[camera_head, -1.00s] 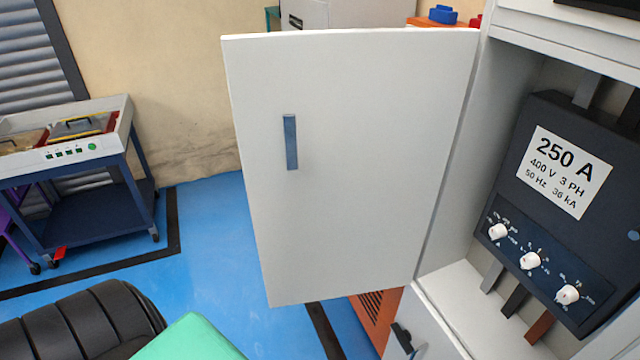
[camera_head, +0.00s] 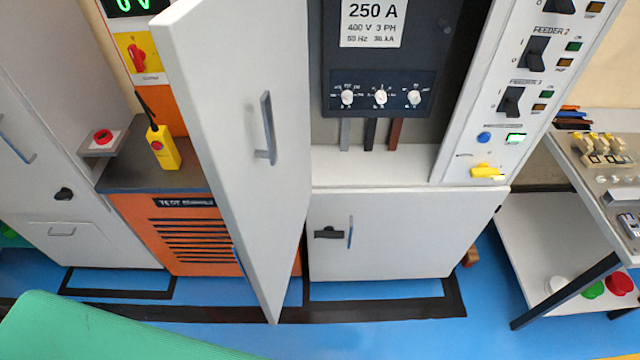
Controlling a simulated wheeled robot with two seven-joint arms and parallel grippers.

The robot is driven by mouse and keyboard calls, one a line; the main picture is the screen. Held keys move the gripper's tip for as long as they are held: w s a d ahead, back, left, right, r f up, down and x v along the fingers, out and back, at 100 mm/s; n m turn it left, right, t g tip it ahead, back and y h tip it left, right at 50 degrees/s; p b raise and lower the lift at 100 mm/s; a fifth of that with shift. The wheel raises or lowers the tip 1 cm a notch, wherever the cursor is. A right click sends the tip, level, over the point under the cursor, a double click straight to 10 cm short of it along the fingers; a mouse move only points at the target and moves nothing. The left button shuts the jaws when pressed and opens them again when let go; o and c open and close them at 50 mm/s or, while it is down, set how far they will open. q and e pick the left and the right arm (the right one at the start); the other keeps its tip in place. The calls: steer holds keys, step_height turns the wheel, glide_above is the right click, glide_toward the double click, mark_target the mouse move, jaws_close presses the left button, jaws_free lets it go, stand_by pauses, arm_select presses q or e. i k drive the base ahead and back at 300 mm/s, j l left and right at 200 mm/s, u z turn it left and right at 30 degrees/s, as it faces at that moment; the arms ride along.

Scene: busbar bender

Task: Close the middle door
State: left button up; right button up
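The middle door (camera_head: 225,130) is a tall white panel with a blue-grey vertical handle (camera_head: 267,130). It stands open, hinged on the left side of the white cabinet and swung out toward me. The open compartment behind it shows a dark breaker unit (camera_head: 378,75) labelled 250 A with several white knobs. Below it is a shut lower door (camera_head: 395,235) with a black latch and a blue handle. Neither of my grippers is in view.
An orange test unit (camera_head: 190,235) with a yellow handheld device (camera_head: 163,148) stands left of the door. A control panel (camera_head: 520,90) with switches is on the right, beside a white cart (camera_head: 540,250). A green surface (camera_head: 110,330) fills the lower left. Blue floor lies in front.

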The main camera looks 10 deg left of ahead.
mark_target(218, 58)
steer(key=i+j+z, duration=0.15)
steer(key=j+z, duration=0.15)
steer(key=j, duration=0.5)
steer(key=j+z, duration=0.25)
steer(key=j, duration=0.55)
steer(key=i, duration=0.05)
